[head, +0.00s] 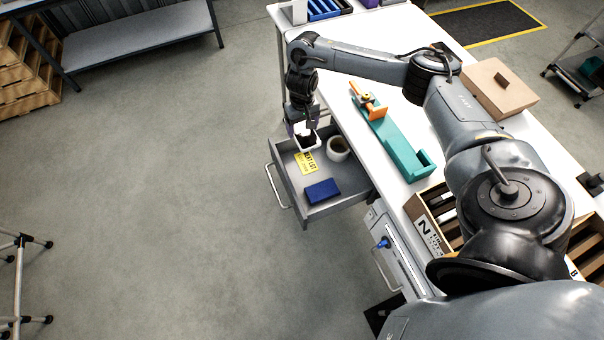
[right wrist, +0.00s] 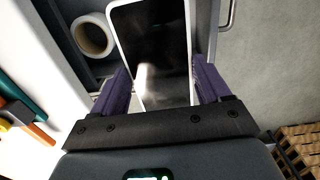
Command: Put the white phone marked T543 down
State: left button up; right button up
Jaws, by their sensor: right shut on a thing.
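The white phone (right wrist: 160,55) has a white rim and a dark face, and no marking can be read on it. In the right wrist view it sits between the two purple fingers of my right gripper (right wrist: 165,85), which is shut on it. In the head view my right gripper (head: 303,128) hangs at the far end of the open grey drawer (head: 322,211), with the phone (head: 306,142) just below its fingers. I cannot tell whether the phone touches the drawer floor. My left gripper is not in view.
The drawer holds a yellow card (head: 305,163), a white roll or cup (head: 338,148) and a dark blue box (head: 322,191). The white table (head: 372,165) carries a teal fixture (head: 400,150) and a cardboard box (head: 500,90). Open floor lies left of the drawer.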

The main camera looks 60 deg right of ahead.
jog(key=b, duration=0.4)
send_over(315, 162)
notch_tip(315, 162, down, 8)
jog(key=f, duration=0.1)
notch_tip(315, 162, down, 4)
jog(key=shift+a+f+b, duration=0.1)
jog(key=shift+b, duration=0.8)
jog(key=shift+f, duration=0.8)
notch_tip(315, 162, down, 4)
jog(key=shift+r+b, duration=0.25)
jog(key=shift+b, duration=0.7)
jog(key=shift+f, duration=0.3)
jog(key=o, duration=1)
jog(key=shift+c, duration=0.2)
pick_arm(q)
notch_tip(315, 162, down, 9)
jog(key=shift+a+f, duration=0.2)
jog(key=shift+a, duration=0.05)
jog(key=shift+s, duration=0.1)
pick_arm(e)
jog(key=shift+r, duration=0.15)
